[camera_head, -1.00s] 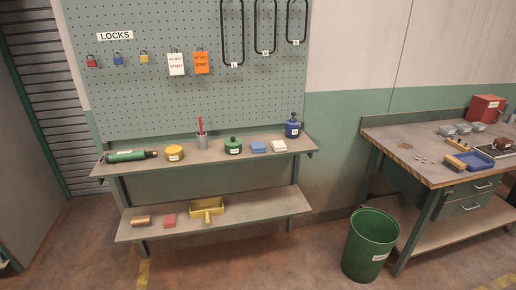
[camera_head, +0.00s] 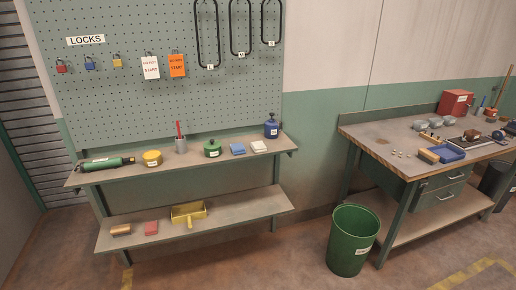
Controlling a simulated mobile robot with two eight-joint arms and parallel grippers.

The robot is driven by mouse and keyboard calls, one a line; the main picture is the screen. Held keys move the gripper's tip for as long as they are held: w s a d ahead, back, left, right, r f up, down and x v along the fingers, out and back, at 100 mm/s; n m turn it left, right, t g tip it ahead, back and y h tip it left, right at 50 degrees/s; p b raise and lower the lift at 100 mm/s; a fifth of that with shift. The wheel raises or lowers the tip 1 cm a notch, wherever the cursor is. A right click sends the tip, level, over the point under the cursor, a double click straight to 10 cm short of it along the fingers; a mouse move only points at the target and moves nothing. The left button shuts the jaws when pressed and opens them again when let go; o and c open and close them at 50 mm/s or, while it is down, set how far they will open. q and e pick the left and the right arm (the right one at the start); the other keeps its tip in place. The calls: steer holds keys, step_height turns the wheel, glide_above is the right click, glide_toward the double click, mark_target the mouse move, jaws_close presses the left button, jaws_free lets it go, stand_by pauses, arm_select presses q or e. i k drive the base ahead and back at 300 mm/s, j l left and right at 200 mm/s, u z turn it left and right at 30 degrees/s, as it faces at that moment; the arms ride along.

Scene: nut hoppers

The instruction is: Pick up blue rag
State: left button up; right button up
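The blue rag (camera_head: 237,149) lies folded on the upper shelf of the pegboard bench (camera_head: 125,173). Neither of my grippers shows in the head view.
A green bin (camera_head: 351,240) stands before the workbench (camera_head: 400,169) at right. Floor before the shelves is clear.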

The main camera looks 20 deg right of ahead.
mark_target(238, 148)
steer(key=i+l+u, duration=0.15)
steer(key=i+l, duration=0.2)
steer(key=i+l+u, duration=0.1)
steer(key=i+l, duration=0.25)
steer(key=i+l+u, duration=0.15)
steer(key=i+l, duration=0.2)
steer(key=l, duration=0.2)
steer(key=i+l+u, duration=0.15)
steer(key=i+l, duration=0.15)
steer(key=l, duration=0.2)
steer(key=i+l, duration=0.2)
steer(key=i, duration=0.25)
